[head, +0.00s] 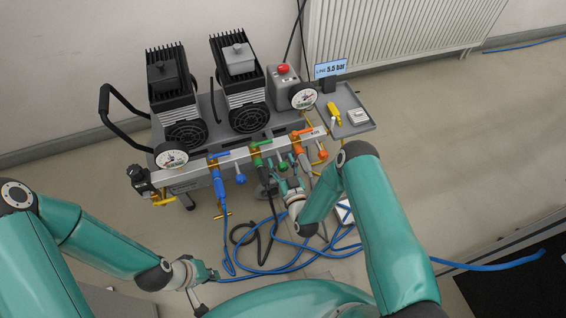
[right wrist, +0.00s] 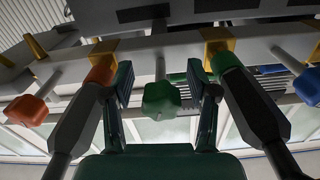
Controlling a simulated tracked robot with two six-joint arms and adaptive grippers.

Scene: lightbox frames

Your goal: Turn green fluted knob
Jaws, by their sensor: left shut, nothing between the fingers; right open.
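The green fluted knob (right wrist: 161,99) sits on a stem below the grey manifold bar, between the two fingers of my right gripper (right wrist: 162,88) in the right wrist view. The gripper is open, with a visible gap on each side of the knob. In the head view the small green knob (head: 283,167) is on the front of the manifold, just beyond my right gripper (head: 282,180). My left gripper (head: 212,275) is shut and empty, low over the floor, far from the manifold.
An orange knob (right wrist: 26,110) and a blue knob (right wrist: 308,86) flank the green one. Dark hose ends with orange (right wrist: 101,75) and green (right wrist: 225,62) collars hang close outside my right fingers. Blue hose (head: 290,262) loops on the floor. Two compressors stand behind.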

